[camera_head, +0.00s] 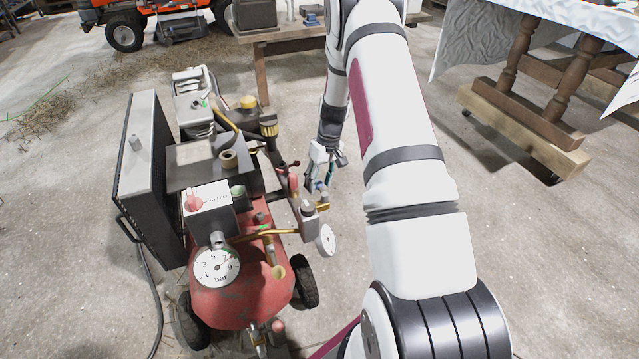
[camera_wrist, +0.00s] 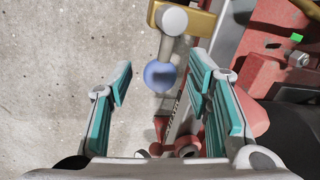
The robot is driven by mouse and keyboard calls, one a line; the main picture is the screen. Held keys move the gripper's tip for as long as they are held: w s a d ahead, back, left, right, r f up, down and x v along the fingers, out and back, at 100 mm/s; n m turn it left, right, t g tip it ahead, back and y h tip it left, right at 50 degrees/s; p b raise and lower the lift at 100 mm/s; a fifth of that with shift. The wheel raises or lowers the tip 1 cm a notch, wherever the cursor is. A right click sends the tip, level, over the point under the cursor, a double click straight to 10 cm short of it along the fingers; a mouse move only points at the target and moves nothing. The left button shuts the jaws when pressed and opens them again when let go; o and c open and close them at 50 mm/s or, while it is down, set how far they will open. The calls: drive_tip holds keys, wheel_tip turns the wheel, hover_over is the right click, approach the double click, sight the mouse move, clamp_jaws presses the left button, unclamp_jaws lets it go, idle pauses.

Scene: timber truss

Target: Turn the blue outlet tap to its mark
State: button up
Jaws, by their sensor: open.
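The blue outlet tap shows in the wrist view as a round blue knob (camera_wrist: 160,75) on a short grey lever (camera_wrist: 172,42). The lever joins a brass fitting (camera_wrist: 190,17) at the top of the picture. My gripper (camera_wrist: 161,67) is open, with one teal-padded finger to either side of the blue knob in the picture and a gap on both sides. Depth between fingertips and knob is hard to judge. In the head view my gripper (camera_head: 322,180) is at the right side of the compressor, by the small brass outlet (camera_head: 322,207). I cannot make out the tap's mark for certain.
The red compressor (camera_head: 235,295) carries a round bar gauge (camera_head: 218,267), and a white dial (camera_head: 326,240) stands out at its right. A small green patch (camera_wrist: 296,37) sits on a red part.

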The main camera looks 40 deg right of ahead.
clamp_jaws()
drive_tip(key=shift+d, duration=0.1)
idle(0.3)
drive_tip(key=s+d+m+t+h, duration=0.1)
drive_tip(key=s+m, duration=0.2)
drive_tip(key=m, duration=0.6)
drive_tip(key=s+d+m+t+h+p, duration=0.1)
drive_tip(key=s+m, duration=0.2)
drive_tip(key=m, duration=0.5)
drive_tip(key=shift+d+m, duration=0.3)
drive_tip(key=shift+m, duration=0.1)
drive_tip(key=shift+s, duration=0.15)
